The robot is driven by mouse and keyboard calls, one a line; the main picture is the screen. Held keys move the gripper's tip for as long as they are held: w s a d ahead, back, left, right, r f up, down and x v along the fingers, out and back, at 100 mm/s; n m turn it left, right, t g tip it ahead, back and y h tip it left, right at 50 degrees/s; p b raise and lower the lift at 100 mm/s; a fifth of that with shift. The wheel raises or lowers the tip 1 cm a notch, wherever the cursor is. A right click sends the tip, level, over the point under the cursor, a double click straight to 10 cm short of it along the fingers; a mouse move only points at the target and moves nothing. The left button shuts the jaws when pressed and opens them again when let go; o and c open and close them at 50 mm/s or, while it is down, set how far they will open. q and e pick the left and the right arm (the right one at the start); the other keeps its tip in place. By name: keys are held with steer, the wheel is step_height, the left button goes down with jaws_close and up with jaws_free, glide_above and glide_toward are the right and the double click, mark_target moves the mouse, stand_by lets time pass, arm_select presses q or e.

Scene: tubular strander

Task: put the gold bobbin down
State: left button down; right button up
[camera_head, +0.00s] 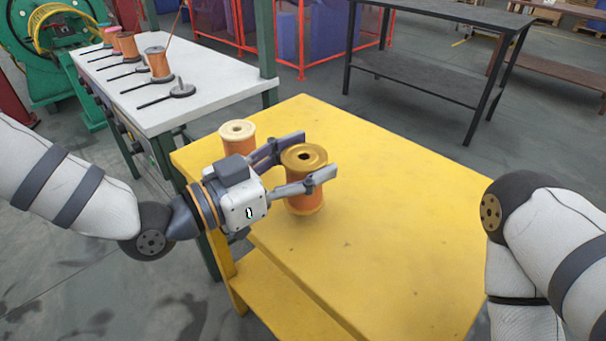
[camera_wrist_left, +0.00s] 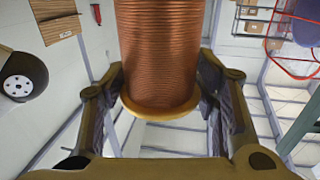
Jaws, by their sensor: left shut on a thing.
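The gold bobbin (camera_head: 304,196), copper-wound with gold end flanges, is upright over the yellow table (camera_head: 400,220). My left gripper (camera_head: 313,160) is shut on the gold bobbin, one finger on each side of it, near its top. I cannot tell whether its bottom flange touches the table top. In the left wrist view the bobbin's copper winding (camera_wrist_left: 160,50) is between the two fingers (camera_wrist_left: 160,105), with a gold flange at the lower end. My right gripper is out of view; only part of my right arm shows.
A cream-topped bobbin (camera_head: 237,138) stands at the table's far left corner, behind my left gripper. The table's middle and right are clear. A white bench (camera_head: 190,105) with several bobbins and dark spindles is at the left. A dark table (camera_head: 440,60) stands behind.

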arm_select(q)
steer(key=shift+f, duration=1.55)
steer(key=c, duration=0.6)
jaws_free()
steer(key=shift+a, duration=0.1)
